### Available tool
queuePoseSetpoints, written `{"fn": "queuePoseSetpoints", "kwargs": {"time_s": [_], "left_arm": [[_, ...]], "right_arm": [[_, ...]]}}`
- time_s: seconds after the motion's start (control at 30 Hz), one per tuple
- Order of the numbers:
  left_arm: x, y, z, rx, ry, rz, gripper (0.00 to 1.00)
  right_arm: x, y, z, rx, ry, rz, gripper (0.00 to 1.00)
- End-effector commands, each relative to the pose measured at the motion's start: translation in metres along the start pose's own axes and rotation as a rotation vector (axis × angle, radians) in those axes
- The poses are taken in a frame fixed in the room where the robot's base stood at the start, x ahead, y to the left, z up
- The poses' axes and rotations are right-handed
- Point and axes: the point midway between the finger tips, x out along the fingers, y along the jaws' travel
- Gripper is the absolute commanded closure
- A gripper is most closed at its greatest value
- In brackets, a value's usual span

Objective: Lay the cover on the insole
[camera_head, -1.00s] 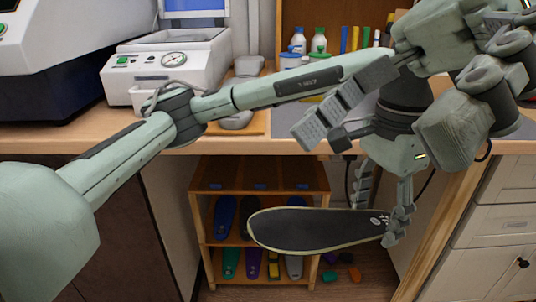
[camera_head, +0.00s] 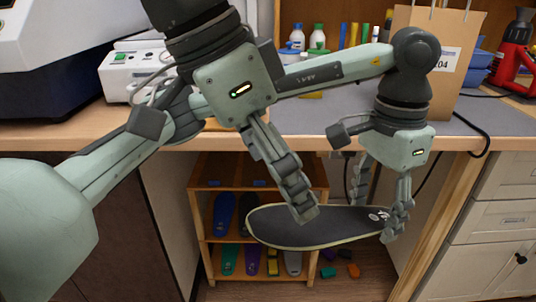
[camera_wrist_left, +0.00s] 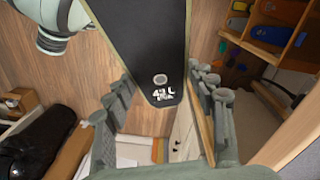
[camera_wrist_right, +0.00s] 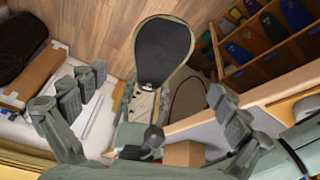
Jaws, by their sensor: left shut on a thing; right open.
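A long sole-shaped piece (camera_head: 340,220) with a black top and a pale rim hangs level in front of the bench. I cannot tell insole and cover apart as separate layers. My left gripper (camera_head: 380,213) is shut on its narrow end. In the left wrist view the piece (camera_wrist_left: 140,40) lies between the fingers, with a pale round mark and lettering near its end. My right gripper (camera_head: 306,208) overlaps the middle of the piece in the head view. In the right wrist view it is open and empty (camera_wrist_right: 150,88), and the piece (camera_wrist_right: 163,52) lies ahead, apart from its fingers.
A wooden shelf (camera_head: 205,175) with several coloured insoles stands below the bench (camera_head: 460,140). A paper bag (camera_head: 458,85) and a red tool (camera_head: 518,55) are on the right. A white machine (camera_head: 125,72) stands at the left. Small coloured blocks (camera_head: 352,270) lie on the floor.

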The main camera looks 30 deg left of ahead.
Motion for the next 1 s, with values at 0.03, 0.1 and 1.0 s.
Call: {"fn": "queuePoseSetpoints", "kwargs": {"time_s": [0.03,0.1,1.0], "left_arm": [[0.0,0.0,0.0,0.0,0.0,0.0,0.54],[0.0,0.0,0.0,0.0,0.0,0.0,0.54],[0.0,0.0,0.0,0.0,0.0,0.0,0.54]], "right_arm": [[0.011,0.0,0.0,-0.001,-0.001,0.002,0.0],[0.025,0.0,0.0,-0.001,-0.002,0.002,0.0],[0.086,0.0,0.001,0.001,-0.004,0.0,0.15]]}}
